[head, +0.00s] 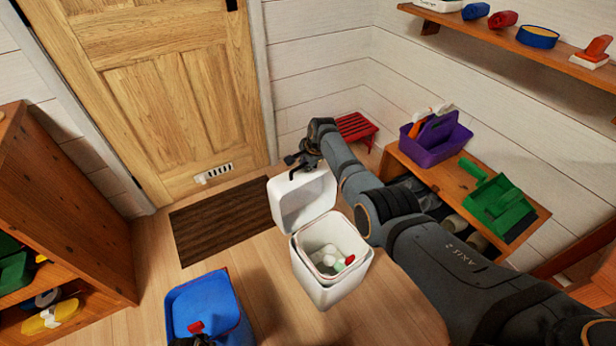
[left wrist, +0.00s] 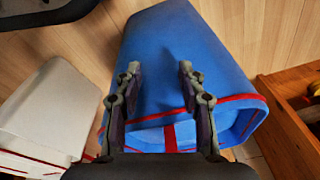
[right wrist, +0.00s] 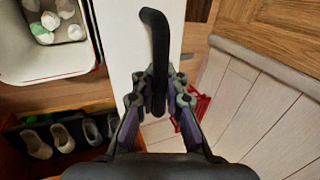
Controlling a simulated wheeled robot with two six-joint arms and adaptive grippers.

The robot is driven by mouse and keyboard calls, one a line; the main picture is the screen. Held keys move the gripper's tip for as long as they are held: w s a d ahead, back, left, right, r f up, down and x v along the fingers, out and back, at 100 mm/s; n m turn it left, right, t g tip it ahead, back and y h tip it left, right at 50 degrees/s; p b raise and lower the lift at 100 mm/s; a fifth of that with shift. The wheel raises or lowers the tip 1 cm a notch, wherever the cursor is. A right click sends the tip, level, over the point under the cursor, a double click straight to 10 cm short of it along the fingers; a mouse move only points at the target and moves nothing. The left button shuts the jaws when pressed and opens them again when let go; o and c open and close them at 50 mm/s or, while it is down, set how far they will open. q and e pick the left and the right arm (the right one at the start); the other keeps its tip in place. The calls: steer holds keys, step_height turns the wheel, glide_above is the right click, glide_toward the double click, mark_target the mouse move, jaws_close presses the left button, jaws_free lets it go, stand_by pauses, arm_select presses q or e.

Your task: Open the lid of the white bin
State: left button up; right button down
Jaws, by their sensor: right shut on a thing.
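The white bin (head: 325,285) stands on the wooden floor, and white, green and red bits show inside it. Its white lid (head: 303,203) is raised and tilted well back from the opening. My right gripper (head: 302,160) is at the lid's far edge. In the right wrist view its fingers (right wrist: 158,88) are closed around the black curved lid handle (right wrist: 156,30). The open bin interior shows at that view's upper left. My left gripper (left wrist: 160,72) has its fingers apart with nothing between them, over a blue bin (left wrist: 215,60).
The blue bin (head: 205,305) stands at the front left of the white bin. A dark doormat (head: 222,222) lies before the wooden door (head: 160,90). A wooden shoe rack (head: 400,165) with a purple caddy (head: 435,140) and green dustpan (head: 497,207) is at the right.

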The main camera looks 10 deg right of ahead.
steer(key=w+b, duration=0.1)
steer(key=b, duration=0.2)
steer(key=shift+w+a+r+b, duration=0.1)
steer(key=shift+w+a+b, duration=0.25)
steer(key=shift+w+a, duration=0.05)
arm_select(q)
step_height(320, 180, up, 12)
steer(key=w+d, duration=0.1)
steer(key=d, duration=0.1)
steer(key=shift+d+h, duration=0.3)
steer(key=shift+d, duration=0.05)
arm_select(e)
steer(key=shift+w+r, duration=0.1)
steer(key=shift+r, duration=0.05)
arm_select(q)
steer(key=shift+r, duration=0.1)
arm_select(e)
steer(key=c, duration=1.7)
jaws_free()
steer(key=shift+s, duration=0.2)
arm_select(q)
steer(key=shift+s, duration=0.1)
arm_select(e)
steer(key=shift+f, duration=0.25)
